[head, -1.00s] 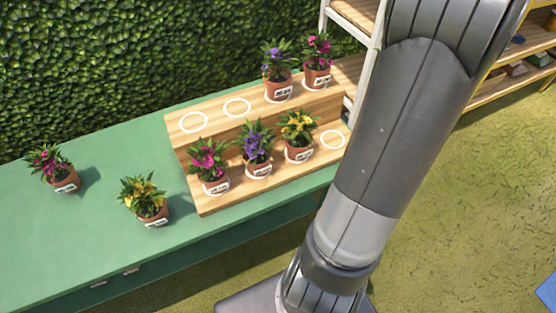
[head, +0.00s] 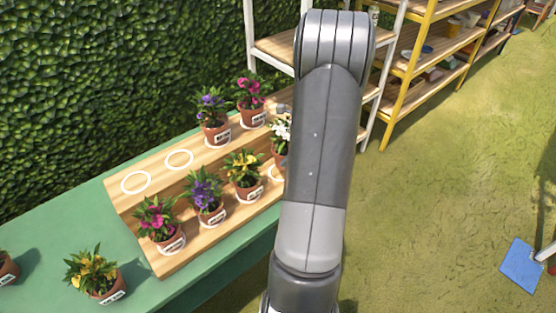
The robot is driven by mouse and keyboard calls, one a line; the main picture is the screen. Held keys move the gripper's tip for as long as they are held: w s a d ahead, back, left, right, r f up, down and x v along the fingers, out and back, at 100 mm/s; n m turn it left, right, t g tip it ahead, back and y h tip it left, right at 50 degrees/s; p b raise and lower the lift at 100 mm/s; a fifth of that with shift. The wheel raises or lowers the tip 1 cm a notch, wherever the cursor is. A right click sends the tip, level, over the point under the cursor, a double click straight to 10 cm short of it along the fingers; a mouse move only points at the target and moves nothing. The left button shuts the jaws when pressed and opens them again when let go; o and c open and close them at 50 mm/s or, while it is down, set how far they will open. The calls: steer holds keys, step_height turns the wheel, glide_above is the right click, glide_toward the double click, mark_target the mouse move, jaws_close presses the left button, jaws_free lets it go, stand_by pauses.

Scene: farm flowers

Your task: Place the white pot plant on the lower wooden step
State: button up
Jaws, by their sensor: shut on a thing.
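The white-flowered pot plant (head: 281,131) shows at the right end of the wooden steps, partly behind my arm. Its terracotta pot is just above the white ring (head: 275,175) at the right end of the lower wooden step (head: 222,222) in the picture. I cannot tell whether the pot touches the step. A small grey part of my gripper (head: 284,108) shows at the top of this plant; my arm hides the rest. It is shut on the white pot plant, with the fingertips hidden.
Pink, purple and yellow plants (head: 242,172) stand on the lower step, left of the white one. Purple and pink plants (head: 251,98) stand on the upper step, with two empty rings (head: 179,160) to their left. A yellow plant (head: 92,272) stands on the green table.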

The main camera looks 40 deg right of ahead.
steer(key=shift+w+a+f, duration=0.3)
steer(key=shift+w+f, duration=0.1)
steer(key=shift+w, duration=0.35)
steer(key=shift+f, duration=2.05)
steer(key=o, duration=1.3)
steer(key=shift+f, duration=0.15)
